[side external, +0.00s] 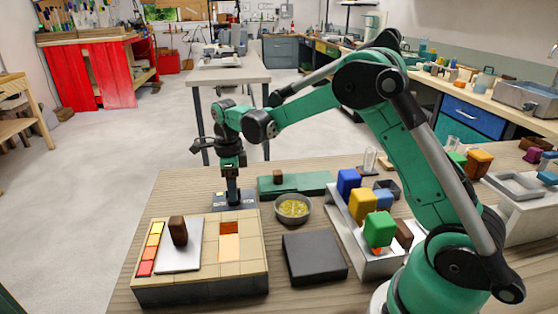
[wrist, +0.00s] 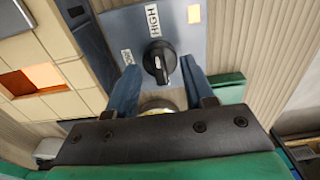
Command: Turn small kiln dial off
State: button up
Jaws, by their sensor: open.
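The small kiln dial (wrist: 160,60) is a black round knob with a raised grip and a pale mark, on a blue-grey panel (wrist: 222,40). The labels HIGH (wrist: 152,20) and LOW (wrist: 128,57) are printed to its upper left and left. My gripper (wrist: 159,72) is open, with one blue-grey finger on each side of the dial's near part. I cannot tell whether the fingers touch it. In the side external view, my gripper (side external: 233,196) points down at the panel (side external: 220,205) behind the kiln, and hides the dial. The tan brick kiln (side external: 200,283) has a glowing orange opening (side external: 229,246).
A brown block (side external: 178,231) stands on a pale plate on the kiln. A metal bowl (side external: 293,210) of yellow bits, a green slab (side external: 310,184) and a dark slab (side external: 314,258) lie to the right. Coloured blocks (side external: 362,205) stand in a pale rack further right.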

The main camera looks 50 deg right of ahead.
grip_shut()
